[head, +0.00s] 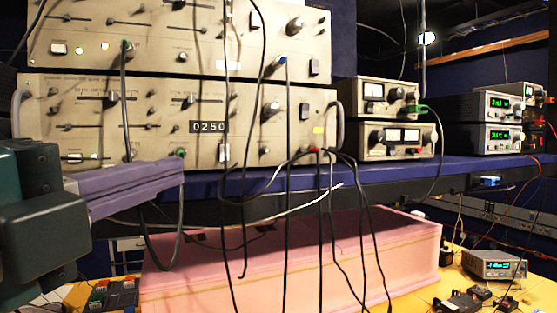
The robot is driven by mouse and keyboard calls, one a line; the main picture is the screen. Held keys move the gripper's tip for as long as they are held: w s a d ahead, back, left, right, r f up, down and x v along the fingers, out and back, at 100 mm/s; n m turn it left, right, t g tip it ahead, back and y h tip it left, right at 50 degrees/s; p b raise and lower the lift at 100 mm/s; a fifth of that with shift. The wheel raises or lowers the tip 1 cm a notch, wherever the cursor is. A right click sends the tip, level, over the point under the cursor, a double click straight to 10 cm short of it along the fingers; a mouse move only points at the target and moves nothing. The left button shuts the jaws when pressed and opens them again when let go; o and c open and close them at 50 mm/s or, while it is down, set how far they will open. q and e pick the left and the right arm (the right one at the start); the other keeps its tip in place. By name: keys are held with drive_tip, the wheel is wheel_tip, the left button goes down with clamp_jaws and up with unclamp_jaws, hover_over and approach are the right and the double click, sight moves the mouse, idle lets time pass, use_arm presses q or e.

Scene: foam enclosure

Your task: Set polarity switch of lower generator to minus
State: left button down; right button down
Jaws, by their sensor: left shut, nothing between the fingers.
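The lower generator (230,107) is a beige panel unit with knobs, slide controls and a display reading 0250. It stands on a blue shelf (400,170), right under the upper generator (150,53). Several small switches and sliders show on its face, but which one is the polarity switch and how it is set cannot be read. My left gripper (180,178) comes in from the left with shut purple fingers, empty. Its tips are in front of the lower generator's bottom edge, near a green-plugged socket, and hide part of the shelf. My right gripper is not in view.
Dark cables hang from both generators' fronts, one passing by my left fingertips. A pink foam block (300,260) lies below the shelf. Smaller power supplies (390,138) stand to the right. The space in front of the lower generator's right half holds only cables.

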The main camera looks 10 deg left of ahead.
sight(217, 180)
use_arm(q)
drive_tip(key=shift+w, duration=0.1)
drive_tip(key=x, duration=0.4)
drive_tip(key=a+x, duration=0.1)
drive_tip(key=x, duration=0.3)
drive_tip(key=a+x, duration=0.1)
drive_tip(key=x, duration=0.3)
drive_tip(key=shift+w+a+r+p, duration=0.1)
drive_tip(key=shift+w+r+p, duration=0.1)
drive_tip(key=shift+w+p, duration=0.15)
drive_tip(key=shift+w+a+f, duration=0.1)
drive_tip(key=shift+w+a, duration=0.15)
drive_tip(key=shift+w, duration=0.05)
